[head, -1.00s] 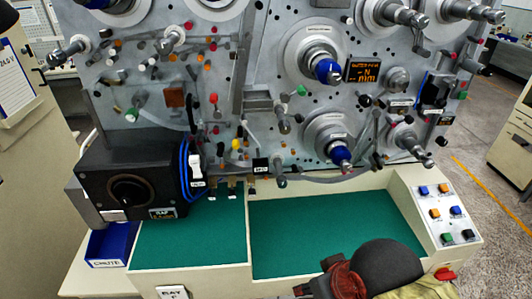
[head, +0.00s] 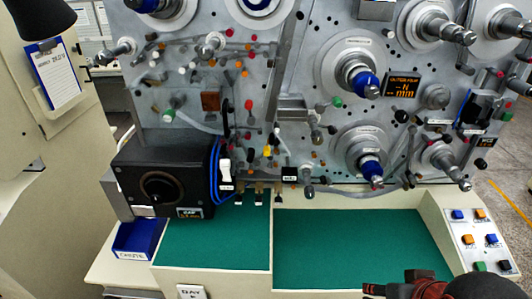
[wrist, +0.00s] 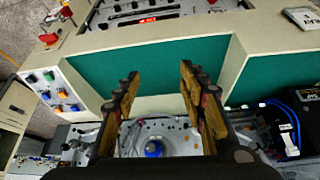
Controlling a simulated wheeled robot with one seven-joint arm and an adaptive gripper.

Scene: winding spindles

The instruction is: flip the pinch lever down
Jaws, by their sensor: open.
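A white upright lever (head: 226,172) stands beside the black box on the machine's lower left, with a small label under it that is too small to read; I take it for the pinch lever. In the wrist view a white piece next to blue cables (wrist: 285,128) at the right looks like the same lever. My gripper (wrist: 158,70) is open and empty, its two fingers apart over the green tray area. In the head view only dark and red parts of my arm show at the bottom right edge, well right of and below the lever.
The black box (head: 160,178) with a round knob is left of the lever, with blue cables (head: 214,168) between. Several small pegs and rollers crowd the panel around it. The green tray floor (head: 350,245) is clear. A blue bin (head: 138,240) is at lower left.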

